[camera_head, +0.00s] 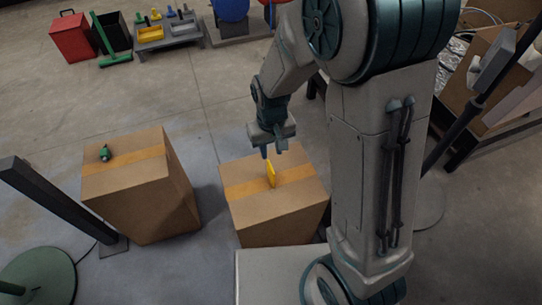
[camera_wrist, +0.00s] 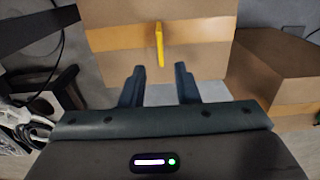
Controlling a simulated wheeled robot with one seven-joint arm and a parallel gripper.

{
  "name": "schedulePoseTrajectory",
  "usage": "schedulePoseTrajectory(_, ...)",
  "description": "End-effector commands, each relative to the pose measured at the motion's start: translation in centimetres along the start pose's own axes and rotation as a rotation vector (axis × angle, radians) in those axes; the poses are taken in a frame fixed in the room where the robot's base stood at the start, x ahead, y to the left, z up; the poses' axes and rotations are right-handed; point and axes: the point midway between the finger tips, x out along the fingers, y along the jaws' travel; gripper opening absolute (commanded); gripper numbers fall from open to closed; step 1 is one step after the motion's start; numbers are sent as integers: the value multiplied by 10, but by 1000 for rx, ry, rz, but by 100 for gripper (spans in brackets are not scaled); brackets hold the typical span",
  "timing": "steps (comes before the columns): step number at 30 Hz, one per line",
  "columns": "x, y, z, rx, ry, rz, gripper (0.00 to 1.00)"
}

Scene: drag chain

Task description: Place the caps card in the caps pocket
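A thin yellow piece (camera_head: 271,174), which could be the caps card, stands upright on the right cardboard box (camera_head: 290,212). No label can be read on it. In the wrist view the yellow piece (camera_wrist: 160,48) shows nearly edge-on, just beyond and between my fingertips. My gripper (camera_head: 273,152) is above the box, close to the top of the yellow piece. Its two fingers (camera_wrist: 160,82) are apart with nothing between them. I cannot make out a caps pocket for certain in either view.
A left cardboard box (camera_head: 145,195) carries a small green item (camera_head: 105,153). At the back are a grey rack (camera_head: 167,36) with small yellow and blue things, a red bin (camera_head: 73,38) and a black bin (camera_head: 112,33). A dark post (camera_head: 50,203) stands at left. The middle floor is clear.

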Motion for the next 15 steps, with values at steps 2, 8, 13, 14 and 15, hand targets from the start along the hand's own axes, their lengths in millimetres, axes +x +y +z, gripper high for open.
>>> schedulePoseTrajectory(2, -14, 0, -1, 0, 2, 0, 28)
schedulePoseTrajectory(8, -27, 0, 0, 0, 0, 0, 28)
schedulePoseTrajectory(13, -34, 4, 3, 10, 5, -2, 28)
schedulePoseTrajectory(14, -37, 7, 5, 16, 8, -3, 28)
schedulePoseTrajectory(15, -42, 11, 8, 25, 14, -4, 28)
